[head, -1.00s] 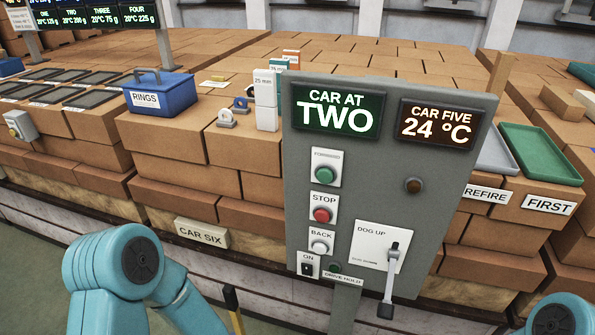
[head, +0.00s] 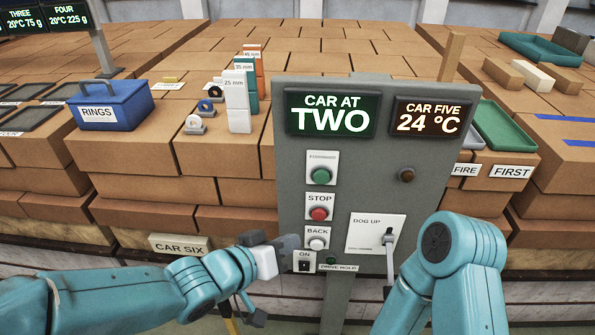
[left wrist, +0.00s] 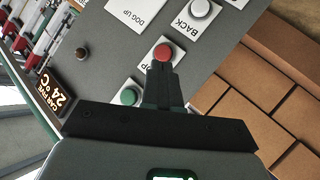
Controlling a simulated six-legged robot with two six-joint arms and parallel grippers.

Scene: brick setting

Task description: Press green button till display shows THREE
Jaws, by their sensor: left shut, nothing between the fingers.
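The grey control panel (head: 290,200) stands upright in the middle of the head view. Its display (head: 333,113) reads CAR AT TWO. The green button (head: 321,176) sits above the red STOP button (head: 319,214) and the white BACK button (head: 317,243). My left gripper (head: 290,243) is shut and empty, low at the panel's left edge, beside BACK. In the left wrist view the shut fingertips (left wrist: 162,68) overlap the panel between the red button (left wrist: 164,53) and the green button (left wrist: 129,97); contact cannot be told. My right arm shows at the lower right, its gripper out of sight.
A second display (head: 427,122) reads CAR FIVE 24 °C. Bricks, a blue RINGS box (head: 110,105) and gauge blocks (head: 238,100) stand behind.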

